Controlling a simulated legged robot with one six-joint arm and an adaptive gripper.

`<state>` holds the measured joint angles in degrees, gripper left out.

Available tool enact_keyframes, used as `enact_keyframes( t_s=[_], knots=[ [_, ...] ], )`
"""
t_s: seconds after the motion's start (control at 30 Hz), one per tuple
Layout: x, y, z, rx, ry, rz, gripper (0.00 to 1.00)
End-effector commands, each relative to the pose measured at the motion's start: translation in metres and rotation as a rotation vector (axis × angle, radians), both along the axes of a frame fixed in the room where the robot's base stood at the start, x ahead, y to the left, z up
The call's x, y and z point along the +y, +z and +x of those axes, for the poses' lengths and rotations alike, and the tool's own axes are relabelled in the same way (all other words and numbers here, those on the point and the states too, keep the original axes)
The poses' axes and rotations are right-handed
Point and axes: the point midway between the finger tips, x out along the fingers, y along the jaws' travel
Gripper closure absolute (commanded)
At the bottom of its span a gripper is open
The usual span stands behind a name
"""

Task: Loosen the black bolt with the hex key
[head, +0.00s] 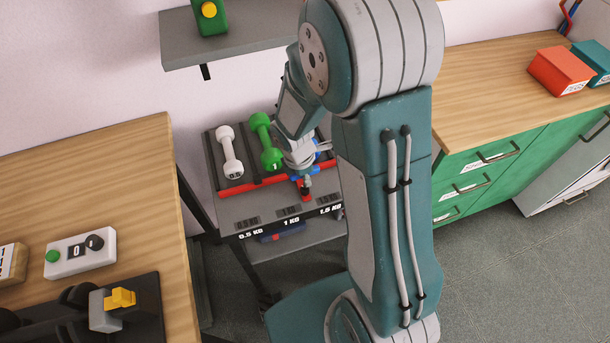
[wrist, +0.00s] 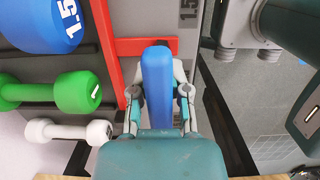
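My gripper (wrist: 160,92) is in the middle of the wrist view, with a finger on each side of a long blue bar (wrist: 157,62). The fingers appear to press on the bar's sides, and its near end is hidden by my gripper's body. I cannot tell whether this bar is the hex key. In the head view my gripper (head: 304,172) is low over the dumbbell rack (head: 245,208), with small blue and red parts at its tip. I cannot make out a black bolt in either view.
White (head: 229,153) and green (head: 264,143) dumbbells lie on the rack left of my gripper. A blue dumbbell (wrist: 45,20) lies there in the wrist view. A wooden table (head: 110,170) is at left, a green drawer cabinet (head: 490,170) at right. A wall shelf (head: 245,38) hangs above.

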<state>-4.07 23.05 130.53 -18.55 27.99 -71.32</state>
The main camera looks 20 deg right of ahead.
Motion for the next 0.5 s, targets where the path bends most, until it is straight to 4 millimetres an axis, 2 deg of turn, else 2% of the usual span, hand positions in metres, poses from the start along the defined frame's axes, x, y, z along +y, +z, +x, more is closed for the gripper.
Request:
enact_keyframes(
  t_s=[0.23,0.5],
  knots=[
    [0.0001,0.0001,-0.0001,0.0,0.026,0.0,1.0],
    [0.0006,0.0003,0.0004,0.0,0.351,0.0,1.0]
  ],
)
